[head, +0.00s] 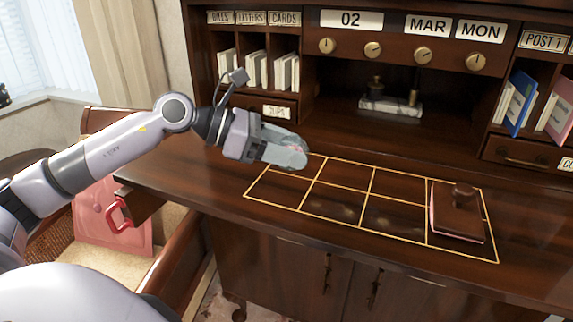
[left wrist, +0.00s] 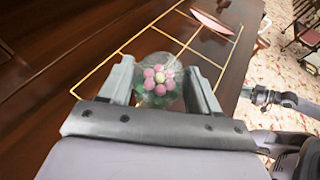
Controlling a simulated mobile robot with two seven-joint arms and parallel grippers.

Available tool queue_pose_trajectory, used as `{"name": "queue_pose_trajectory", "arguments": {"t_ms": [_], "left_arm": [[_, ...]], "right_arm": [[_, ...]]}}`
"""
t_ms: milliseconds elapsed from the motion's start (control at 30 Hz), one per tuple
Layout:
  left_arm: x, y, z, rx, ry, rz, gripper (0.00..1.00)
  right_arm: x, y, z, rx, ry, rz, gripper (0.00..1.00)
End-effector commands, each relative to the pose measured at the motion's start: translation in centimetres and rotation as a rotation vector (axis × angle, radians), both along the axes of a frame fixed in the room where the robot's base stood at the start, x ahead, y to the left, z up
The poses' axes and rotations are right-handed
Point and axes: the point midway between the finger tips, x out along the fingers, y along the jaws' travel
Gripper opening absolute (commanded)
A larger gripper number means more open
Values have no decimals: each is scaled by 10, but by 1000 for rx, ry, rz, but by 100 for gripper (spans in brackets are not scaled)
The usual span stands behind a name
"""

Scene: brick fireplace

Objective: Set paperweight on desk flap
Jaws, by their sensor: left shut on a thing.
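The paperweight (left wrist: 160,80) is a clear glass dome with pink flowers and green inside. It is held between the fingers of my left gripper (left wrist: 162,90), which is shut on it. In the head view my left gripper (head: 290,155) is above the left end of the gold-lined grid, and the fingers hide most of the paperweight. The dark wooden desk flap (head: 190,175) carries a gold grid of rectangles. I cannot tell the exact gap between the paperweight and the flap.
A brown block with a knob (head: 457,212) lies in the grid's right end. An inkstand (head: 390,105) stands in the back recess. Cubbies with cards (head: 257,68) and books (head: 515,102) flank it. A chair (head: 170,245) with a pink bag (head: 100,220) is at left. The other grid cells look empty.

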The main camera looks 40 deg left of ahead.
Motion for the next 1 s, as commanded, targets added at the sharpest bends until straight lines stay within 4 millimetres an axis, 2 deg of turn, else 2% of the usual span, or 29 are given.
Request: {"name": "queue_pose_trajectory", "arguments": {"t_ms": [233,667,700,767,800,1000], "left_arm": [[0,0,-31,-2,2,1,20],[0,0,-38,0,-1,1,20],[0,0,-39,0,1,0,65],[0,0,-38,0,1,0,85],[0,0,-38,0,1,0,88],[0,0,-38,1,2,0,88]], "right_arm": [[0,0,0,0,0,0,30],[0,0,-5,0,0,0,30],[0,0,-5,0,1,0,30],[0,0,-4,0,1,0,30],[0,0,-4,0,1,0,30],[0,0,-4,0,1,0,30]]}}
